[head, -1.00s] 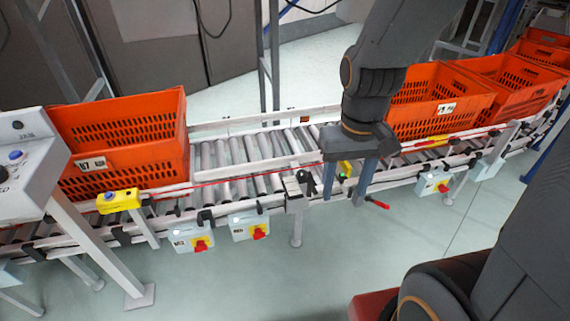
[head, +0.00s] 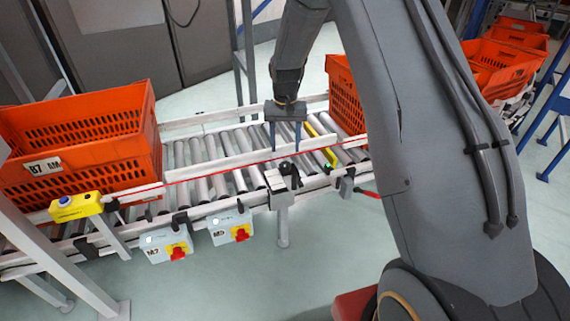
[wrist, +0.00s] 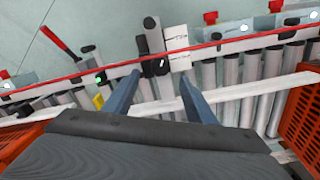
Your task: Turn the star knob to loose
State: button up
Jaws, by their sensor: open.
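The black star knob (head: 289,172) sits on a white bracket (head: 279,194) at the near rail of the roller conveyor. In the wrist view, dark knob parts (wrist: 155,45) show beside the white bracket (wrist: 178,45), just beyond my fingertips. My gripper (head: 285,149) is open and empty, with its two blue-grey fingers pointing down just above and behind the knob. In the wrist view, the gap between the fingers (wrist: 159,76) lines up roughly with the knob. I cannot tell the knob's exact turn or any loose mark.
An orange tote (head: 75,135) stands on the left and another (head: 344,95) right of my gripper. A guide bar (head: 210,157) and a red line (head: 220,173) run along the rollers. Switch boxes (head: 231,228) hang below the near rail. A red-handled lever (head: 364,192) is on the right.

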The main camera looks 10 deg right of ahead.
aim_at(285, 164)
notch_tip(285, 164, down, 8)
jog(key=shift+r, duration=0.15)
dwell(0.3)
jog(key=c, duration=1)
